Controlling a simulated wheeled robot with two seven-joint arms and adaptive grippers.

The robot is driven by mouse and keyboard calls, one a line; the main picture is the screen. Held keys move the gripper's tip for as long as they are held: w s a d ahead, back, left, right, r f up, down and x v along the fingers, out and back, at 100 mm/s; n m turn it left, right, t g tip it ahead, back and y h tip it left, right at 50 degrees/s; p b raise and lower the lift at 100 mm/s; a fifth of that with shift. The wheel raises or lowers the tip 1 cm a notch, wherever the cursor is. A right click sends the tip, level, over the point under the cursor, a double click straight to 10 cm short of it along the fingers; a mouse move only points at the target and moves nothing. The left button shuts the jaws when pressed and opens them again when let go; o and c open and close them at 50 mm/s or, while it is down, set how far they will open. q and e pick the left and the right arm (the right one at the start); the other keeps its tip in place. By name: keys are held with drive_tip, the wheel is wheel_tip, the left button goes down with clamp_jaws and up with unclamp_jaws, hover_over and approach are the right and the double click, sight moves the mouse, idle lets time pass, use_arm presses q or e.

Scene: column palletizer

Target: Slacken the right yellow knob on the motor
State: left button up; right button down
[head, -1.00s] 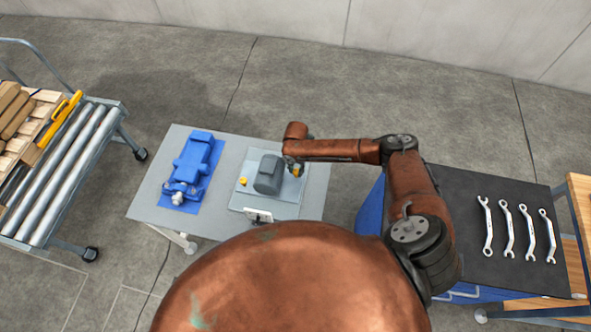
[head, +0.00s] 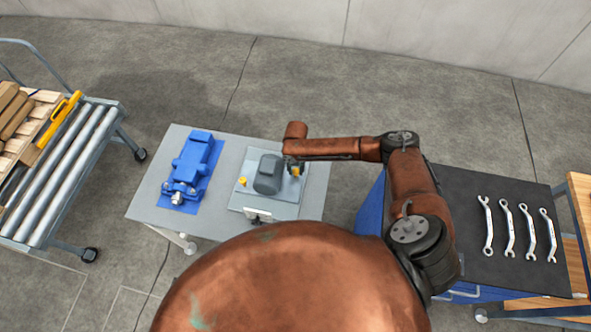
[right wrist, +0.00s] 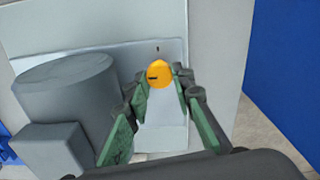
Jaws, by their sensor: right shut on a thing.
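The grey motor (head: 268,174) sits on a light grey plate (head: 288,211) on the table. The right yellow knob (right wrist: 158,72) shows at the fingertips in the right wrist view, with a dark slot on its face. My right gripper (right wrist: 164,84) is shut on this knob, one green-padded finger on each side of it. In the head view my right gripper (head: 294,168) is at the motor's right side and partly hides the knob. The left yellow knob (head: 242,181) stands free on the motor's left. My left gripper is not in view.
A blue unit (head: 195,155) lies on a blue mat left of the motor. A dark bench (head: 468,245) with several wrenches (head: 507,228) is on the right. A roller conveyor (head: 65,165) with boxes stands at the far left.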

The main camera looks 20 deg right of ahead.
sight(295, 171)
drive_tip(key=shift+w, duration=0.1)
drive_tip(key=c, duration=1.7)
unclamp_jaws()
drive_tip(key=shift+o, duration=0.2)
drive_tip(key=shift+r, duration=0.1)
wheel_tip(295, 171, up, 12)
